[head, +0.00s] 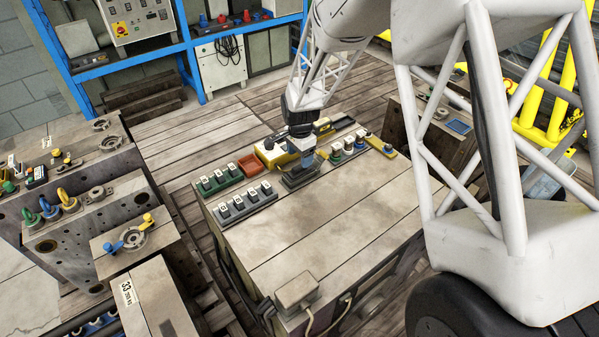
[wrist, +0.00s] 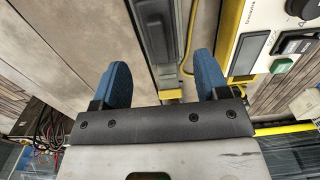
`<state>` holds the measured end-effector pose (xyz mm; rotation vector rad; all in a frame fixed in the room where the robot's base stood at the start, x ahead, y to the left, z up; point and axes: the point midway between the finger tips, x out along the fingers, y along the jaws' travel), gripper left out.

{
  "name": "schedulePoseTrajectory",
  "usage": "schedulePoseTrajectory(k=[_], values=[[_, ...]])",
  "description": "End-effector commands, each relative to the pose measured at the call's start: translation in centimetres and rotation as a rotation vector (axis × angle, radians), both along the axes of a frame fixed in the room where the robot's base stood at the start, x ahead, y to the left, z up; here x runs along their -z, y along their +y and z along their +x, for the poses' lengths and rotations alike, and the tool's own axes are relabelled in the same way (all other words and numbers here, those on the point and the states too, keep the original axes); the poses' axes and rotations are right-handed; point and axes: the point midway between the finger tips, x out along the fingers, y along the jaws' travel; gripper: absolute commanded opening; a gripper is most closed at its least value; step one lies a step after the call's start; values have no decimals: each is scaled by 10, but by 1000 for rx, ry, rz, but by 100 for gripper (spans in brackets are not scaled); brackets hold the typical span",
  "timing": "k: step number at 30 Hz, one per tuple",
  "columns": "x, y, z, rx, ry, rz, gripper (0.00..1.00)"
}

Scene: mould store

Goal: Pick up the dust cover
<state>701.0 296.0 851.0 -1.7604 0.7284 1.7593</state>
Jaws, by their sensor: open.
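A dark grey, long, low piece with a raised ridge lies on the bench under my gripper. It may be the dust cover (head: 300,180), but I cannot tell for sure. In the wrist view what looks like the same grey piece (wrist: 160,30) runs away between and beyond the fingers. My gripper (head: 308,160) points down over it near the back edge of the bench. In the wrist view the two blue fingertips (wrist: 163,78) are wide apart with nothing clamped between them. In the head view the wrist and fingers hide part of the piece.
Left of the gripper are a green rack (head: 219,181), a grey rack (head: 262,197) and an orange-red tray (head: 250,166). A yellow and white device (head: 273,155) stands close behind. Another block rack (head: 348,147) is to the right.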

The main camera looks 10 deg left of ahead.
Motion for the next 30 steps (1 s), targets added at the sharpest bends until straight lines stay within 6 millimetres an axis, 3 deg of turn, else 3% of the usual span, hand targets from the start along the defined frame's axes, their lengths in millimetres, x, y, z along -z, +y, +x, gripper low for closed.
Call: schedulePoseTrajectory(k=[16,30], values=[[48,1,-2,0,2,-1,68],[52,1,-2,0,1,-1,68]])
